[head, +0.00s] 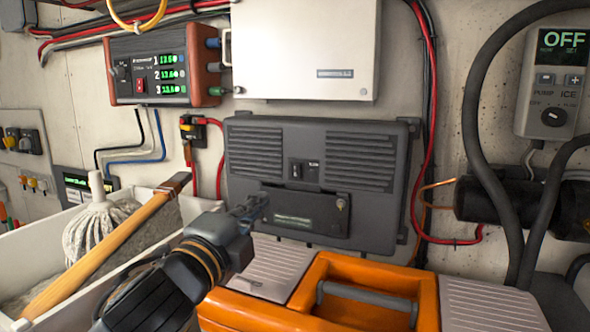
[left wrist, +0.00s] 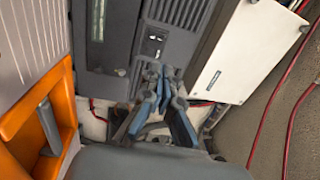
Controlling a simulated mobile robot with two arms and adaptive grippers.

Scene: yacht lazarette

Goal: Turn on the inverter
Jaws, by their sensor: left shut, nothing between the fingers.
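A dark grey vented unit (head: 375,212), which looks like the inverter, is fixed on the wall at the middle of the head view. It has louvres on both sides, a small black switch (head: 296,169) in the middle and a dark lower panel (head: 305,217). In the left wrist view the switch (left wrist: 153,44) is just beyond the fingertips. My left gripper (head: 257,205) is shut and empty in front of the unit's lower left part, below and left of the switch. I cannot tell whether the tips touch the unit. My right gripper is not in view.
An orange toolbox (head: 420,290) stands below the unit. A white bin (head: 60,228) with a mop (head: 98,225) and a wooden-handled tool (head: 110,245) is at left. A white box (head: 305,50), a meter with green displays (head: 160,68) and an OFF-reading controller (head: 555,85) hang around.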

